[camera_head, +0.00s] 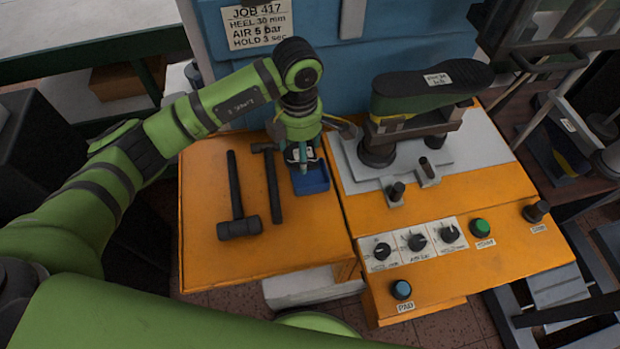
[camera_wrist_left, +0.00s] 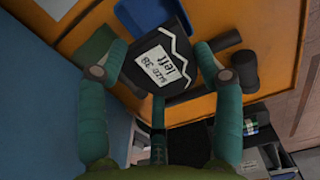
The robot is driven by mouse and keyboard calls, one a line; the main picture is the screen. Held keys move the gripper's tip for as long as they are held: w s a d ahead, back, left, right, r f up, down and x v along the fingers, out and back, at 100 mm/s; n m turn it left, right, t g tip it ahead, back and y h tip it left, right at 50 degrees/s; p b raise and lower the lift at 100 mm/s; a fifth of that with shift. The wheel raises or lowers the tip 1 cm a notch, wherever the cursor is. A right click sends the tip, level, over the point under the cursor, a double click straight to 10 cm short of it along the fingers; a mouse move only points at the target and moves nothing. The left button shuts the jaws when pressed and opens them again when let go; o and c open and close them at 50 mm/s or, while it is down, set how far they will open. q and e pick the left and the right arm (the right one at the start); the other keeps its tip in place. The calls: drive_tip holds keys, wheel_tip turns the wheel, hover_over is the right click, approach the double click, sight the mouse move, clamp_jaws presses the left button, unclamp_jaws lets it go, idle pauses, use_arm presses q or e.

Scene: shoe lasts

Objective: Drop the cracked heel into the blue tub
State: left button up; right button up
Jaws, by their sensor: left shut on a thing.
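The heel (camera_wrist_left: 172,75) is a dark block with a white zigzag line and a label reading "SIZE 38 left". My left gripper (camera_head: 302,160) is shut on it; teal fingers flank the heel in the left wrist view. The blue tub (camera_head: 316,184) is a small open tray on the orange bench, directly below and slightly right of the gripper in the head view. The tub also shows at the top of the left wrist view (camera_wrist_left: 132,18). The heel is mostly hidden by the fingers in the head view. My right gripper is out of view.
Two dark hammers (camera_head: 238,226) (camera_head: 273,185) lie left of the tub. To the right, a dark-soled shoe form (camera_head: 430,88) sits on a press fixture. In front are knobs, a green button (camera_head: 480,228) and a blue pad button (camera_head: 401,289).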

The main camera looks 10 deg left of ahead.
use_arm(q)
drive_tip(key=shift+f, duration=0.45)
drive_tip(key=o, duration=1.2)
drive_tip(key=shift+r, duration=0.1)
wheel_tip(320, 180, up, 12)
drive_tip(key=shift+f, duration=0.1)
